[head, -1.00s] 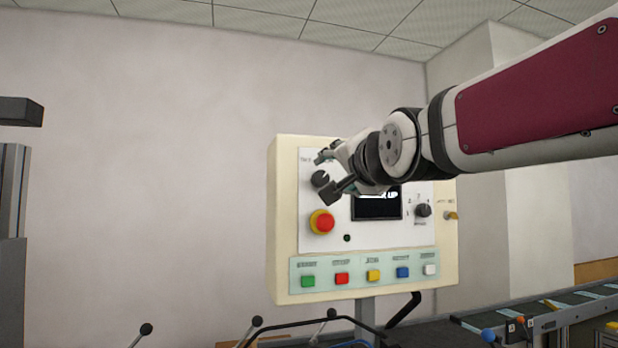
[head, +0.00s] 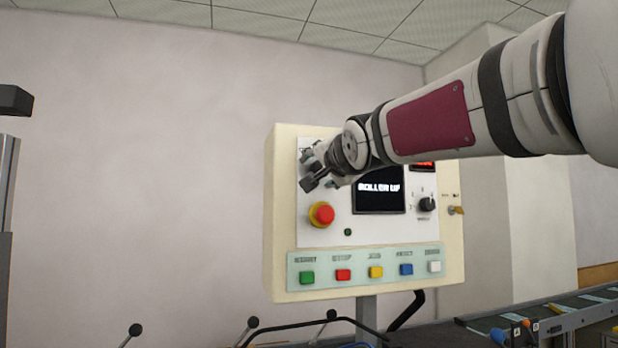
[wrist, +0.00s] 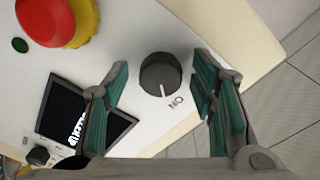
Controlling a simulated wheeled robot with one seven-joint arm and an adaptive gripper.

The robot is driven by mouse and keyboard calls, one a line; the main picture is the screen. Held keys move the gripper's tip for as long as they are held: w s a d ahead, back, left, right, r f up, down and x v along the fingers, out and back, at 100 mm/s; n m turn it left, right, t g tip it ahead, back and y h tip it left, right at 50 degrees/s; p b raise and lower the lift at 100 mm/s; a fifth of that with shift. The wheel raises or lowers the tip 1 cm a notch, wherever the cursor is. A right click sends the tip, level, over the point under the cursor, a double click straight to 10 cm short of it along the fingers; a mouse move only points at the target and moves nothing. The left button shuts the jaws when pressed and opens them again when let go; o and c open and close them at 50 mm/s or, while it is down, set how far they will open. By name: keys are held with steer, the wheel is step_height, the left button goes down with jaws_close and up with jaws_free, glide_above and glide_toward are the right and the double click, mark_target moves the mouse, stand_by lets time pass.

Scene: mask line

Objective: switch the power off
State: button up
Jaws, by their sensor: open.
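The cream control panel (head: 283,215) stands in front of the wall. In the wrist view, a dark round power knob (wrist: 161,74) with a white pointer line lies between and ahead of my open fingers, with the letters "NO" by its pointer end as seen in this turned view. My gripper (wrist: 158,100) is open, with a teal-padded finger on either side of the knob; I cannot tell if either touches it. In the head view, my gripper (head: 312,172) is at the panel's upper left and hides the knob. The screen (head: 378,190) is lit and reads "ROLLER UP".
A red emergency button (head: 322,214) sits just below my gripper. A selector knob (head: 426,204) and a key switch (head: 456,210) are at the right. Coloured buttons, including a green one (head: 307,277), line the bottom. A conveyor (head: 560,315) runs at the lower right.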

steer(key=shift+c, duration=0.5)
steer(key=c, duration=1)
steer(key=shift+c, duration=0.2)
steer(key=n, duration=0.4)
steer(key=shift+b, duration=0.3)
steer(key=n, duration=0.3)
steer(key=shift+n+p, duration=0.3)
steer(key=shift+p, duration=0.05)
steer(key=n+p, duration=0.2)
steer(key=n, duration=0.2)
steer(key=shift+n+y, duration=0.3)
steer(key=shift+n, duration=0.1)
steer(key=shift+n+p, duration=0.65)
steer(key=shift+n, duration=1.25)
